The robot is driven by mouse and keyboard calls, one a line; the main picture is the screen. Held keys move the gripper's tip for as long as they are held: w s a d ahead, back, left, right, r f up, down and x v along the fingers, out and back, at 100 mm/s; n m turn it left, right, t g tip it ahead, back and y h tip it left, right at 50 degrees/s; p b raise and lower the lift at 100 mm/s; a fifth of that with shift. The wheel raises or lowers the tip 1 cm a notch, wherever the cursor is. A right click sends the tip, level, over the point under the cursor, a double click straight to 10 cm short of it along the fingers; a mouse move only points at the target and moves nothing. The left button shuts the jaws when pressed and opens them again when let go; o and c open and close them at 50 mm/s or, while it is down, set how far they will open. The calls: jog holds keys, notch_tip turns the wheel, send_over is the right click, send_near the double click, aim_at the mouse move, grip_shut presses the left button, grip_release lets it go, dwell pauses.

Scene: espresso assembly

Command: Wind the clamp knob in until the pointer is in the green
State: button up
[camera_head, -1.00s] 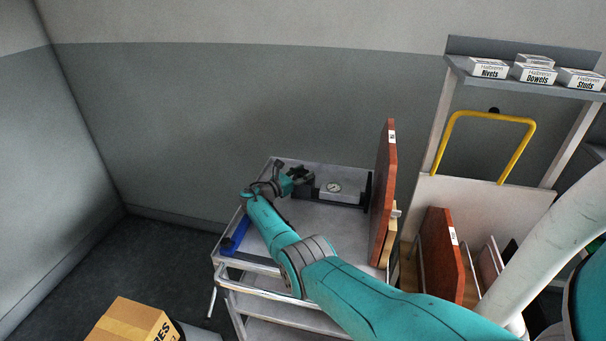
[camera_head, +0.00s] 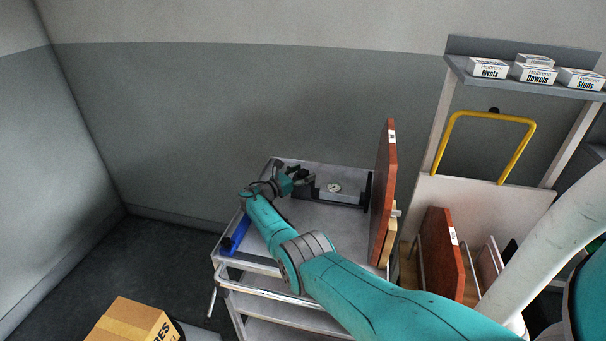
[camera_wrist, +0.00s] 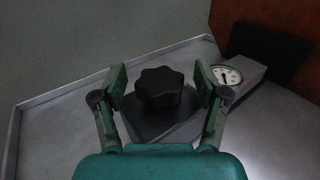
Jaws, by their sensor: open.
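The black star-shaped clamp knob (camera_wrist: 159,86) is in the middle of the wrist view, on the end of the dark clamp base (camera_wrist: 165,121). My gripper (camera_wrist: 160,78) is open, with one finger to the left and one to the right of the knob, apart from it as far as I can see. The round white dial (camera_wrist: 227,76) sits on a grey block to the right; its pointer is too small to read against any green. In the head view the dial (camera_head: 334,187) and my gripper (camera_head: 304,177) are at the back of the cart top. The knob is hidden there.
The clamp stands on a grey metal cart top (camera_head: 335,230). A reddish-brown panel (camera_head: 384,195) stands upright at the cart's right side. A blue object (camera_head: 236,233) lies at the left edge. The front middle of the cart top is clear.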

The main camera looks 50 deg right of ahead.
jog(key=v, duration=1.2)
jog(key=shift+d, duration=0.1)
